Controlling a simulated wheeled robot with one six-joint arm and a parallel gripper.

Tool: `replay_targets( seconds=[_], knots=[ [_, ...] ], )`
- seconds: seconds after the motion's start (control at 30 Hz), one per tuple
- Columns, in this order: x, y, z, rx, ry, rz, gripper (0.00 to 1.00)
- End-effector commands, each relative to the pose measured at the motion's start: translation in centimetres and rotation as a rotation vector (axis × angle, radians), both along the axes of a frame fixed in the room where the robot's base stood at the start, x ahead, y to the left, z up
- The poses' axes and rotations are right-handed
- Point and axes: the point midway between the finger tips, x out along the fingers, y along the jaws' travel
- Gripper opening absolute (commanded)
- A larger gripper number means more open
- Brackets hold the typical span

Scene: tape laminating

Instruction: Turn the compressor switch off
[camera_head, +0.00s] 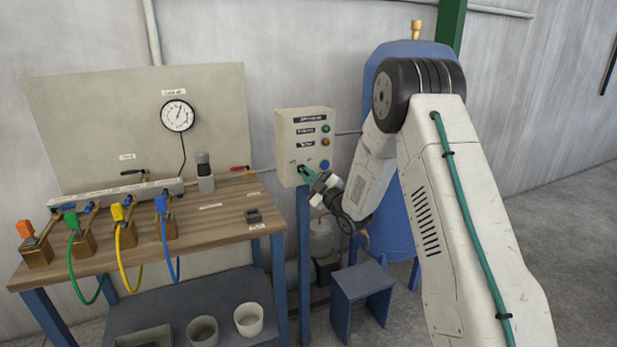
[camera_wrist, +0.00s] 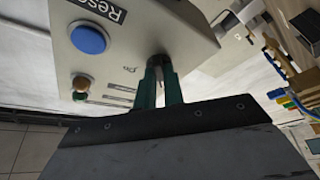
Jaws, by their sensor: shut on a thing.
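The compressor control box (camera_head: 290,152) is a beige panel on a blue post. Its switch (camera_wrist: 158,62) is a small dark part at the panel's lower corner, mostly hidden between my fingers. My gripper (camera_head: 307,173) reaches the lower front of the box from the right. In the wrist view, my gripper (camera_wrist: 160,80) has its two green fingers close together, shut on the switch at the panel face. Which way the switch is turned cannot be made out. A blue button (camera_wrist: 89,37) labelled Reset sits beside the switch.
A wooden workbench (camera_head: 225,211) with a gauge (camera_head: 177,116), colored hoses and clamps stands left of the box. A blue tank (camera_head: 395,215) stands behind my arm. A small blue stool (camera_head: 362,288) is below. Open floor lies at the right.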

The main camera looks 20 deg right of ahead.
Motion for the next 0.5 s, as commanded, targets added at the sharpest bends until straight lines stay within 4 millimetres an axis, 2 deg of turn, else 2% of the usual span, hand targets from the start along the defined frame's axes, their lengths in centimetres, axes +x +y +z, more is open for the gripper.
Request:
replay_targets(
  seconds=[0.27,0.3,0.33,0.5],
  knots=[
    [0.05,-0.01,0.09,-0.001,-0.002,0.000,0.00],
    [0.05,0.00,0.09,-0.001,-0.002,0.000,0.21],
    [0.06,0.01,0.09,-0.001,-0.002,0.000,0.29],
    [0.04,0.03,0.03,0.000,0.000,0.000,0.32]
  ],
)
